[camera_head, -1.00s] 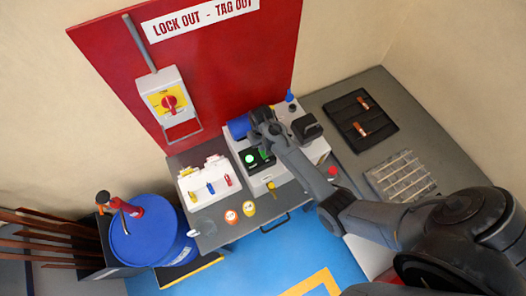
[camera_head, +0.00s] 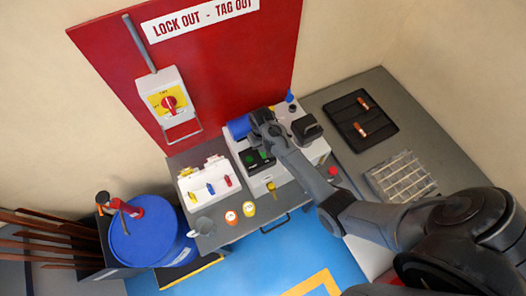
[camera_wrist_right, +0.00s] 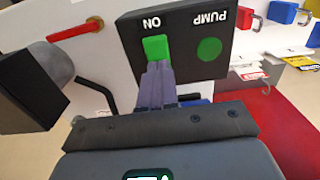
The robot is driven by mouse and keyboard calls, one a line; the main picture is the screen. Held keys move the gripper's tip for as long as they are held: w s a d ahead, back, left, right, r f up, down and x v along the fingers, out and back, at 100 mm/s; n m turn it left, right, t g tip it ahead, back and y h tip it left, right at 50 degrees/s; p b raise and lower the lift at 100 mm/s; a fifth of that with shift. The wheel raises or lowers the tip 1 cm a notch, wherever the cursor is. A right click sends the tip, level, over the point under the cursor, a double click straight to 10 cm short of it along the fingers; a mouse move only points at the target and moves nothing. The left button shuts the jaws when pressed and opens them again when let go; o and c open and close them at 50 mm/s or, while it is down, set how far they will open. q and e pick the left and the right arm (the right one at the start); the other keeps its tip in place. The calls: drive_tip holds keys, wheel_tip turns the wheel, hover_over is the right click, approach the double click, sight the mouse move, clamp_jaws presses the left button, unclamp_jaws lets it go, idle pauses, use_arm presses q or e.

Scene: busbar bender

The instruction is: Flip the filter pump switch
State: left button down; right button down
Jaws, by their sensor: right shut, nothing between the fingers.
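The pump control box (camera_wrist_right: 185,30) is black, with upside-down PUMP and ON lettering in the right wrist view. It carries a green rocker switch (camera_wrist_right: 155,47) beside ON and a round, dull green lamp (camera_wrist_right: 209,49) beside PUMP. My right gripper (camera_wrist_right: 157,70) is shut and empty, its fingertips at the switch's near edge, touching or almost touching it. In the head view the box (camera_head: 258,161) is on the front of the white machine, just below my right gripper (camera_head: 263,147); the wrist partly covers the machine. My left gripper is not in view.
A tray of coloured padlocks (camera_head: 209,185) stands left of the machine. Round tags (camera_head: 249,210) lie in front. A blue drum (camera_head: 150,232) is at left, a black tray (camera_head: 362,125) at right. The red lockout board (camera_head: 235,60) rises behind.

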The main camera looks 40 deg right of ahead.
wheel_tip(320, 180, up, 2)
drive_tip(key=shift+r+p, duration=0.2)
drive_tip(key=shift+p, duration=0.5)
drive_tip(key=shift+r, duration=2.15)
drive_tip(key=s+f, duration=0.2)
drive_tip(key=s, duration=0.1)
drive_tip(key=s+f+g, duration=0.1)
drive_tip(key=s+f, duration=0.2)
drive_tip(key=s, duration=0.1)
drive_tip(key=s+f+g, duration=0.1)
drive_tip(key=s+f, duration=0.1)
drive_tip(key=s, duration=0.1)
drive_tip(key=shift+s+f, duration=0.25)
drive_tip(key=shift+f, duration=0.15)
drive_tip(key=s+a+n+h, duration=0.1)
drive_tip(key=s+a+n, duration=0.15)
drive_tip(key=s, duration=0.95)
drive_tip(key=a+r+n+t+y, duration=0.1)
drive_tip(key=a+r+t, duration=0.4)
drive_tip(key=r, duration=1.2)
drive_tip(key=shift+s+a+n+t, duration=0.3)
drive_tip(key=shift+a+n, duration=0.45)
drive_tip(key=shift+a, duration=0.45)
